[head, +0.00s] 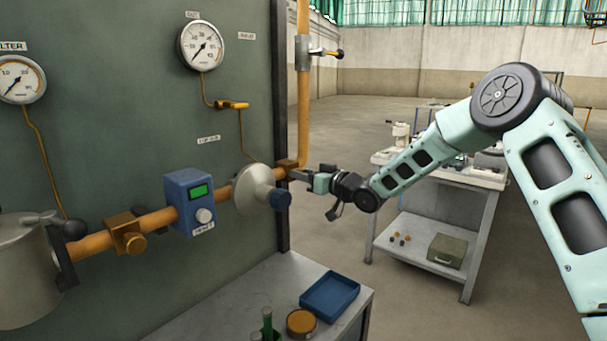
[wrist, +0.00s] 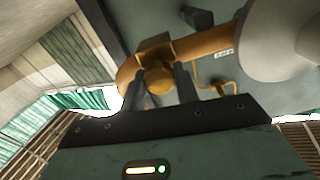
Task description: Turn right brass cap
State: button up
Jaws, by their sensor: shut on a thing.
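The right brass cap (wrist: 158,80) sits on a brass block (wrist: 153,55) on the orange pipe, at the pipe's bend. In the head view my gripper (head: 298,176) reaches in from the right to this fitting, just right of the grey round regulator (head: 256,188). In the wrist view the two dark fingers (wrist: 163,90) stand on either side of the cap and are shut on it. The cap itself is mostly hidden in the head view. A left brass cap (head: 134,243) shows on another brass block further left along the pipe.
A blue meter box (head: 190,203) sits on the pipe. Below are a bench (head: 252,290) with a blue tray (head: 330,295). A side table (head: 450,185) stands behind my arm.

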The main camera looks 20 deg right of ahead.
jog(key=m+p, duration=0.2)
jog(key=m, duration=0.3)
jog(key=shift+d, duration=0.1)
jog(key=m+p, duration=0.2)
jog(key=m, duration=0.2)
jog(key=shift+m, duration=0.4)
jog(key=m+p, duration=0.1)
jog(key=m, duration=0.3)
jog(key=shift+d+f, duration=0.1)
jog(key=shift+f+m, duration=0.1)
jog(key=shift+m, duration=2.1)
jog(key=o, duration=1)
jog(key=shift+c, duration=0.2)
jog(key=b+v, duration=0.3)
jog(key=v, duration=1.4)
jog(key=shift+b, duration=0.35)
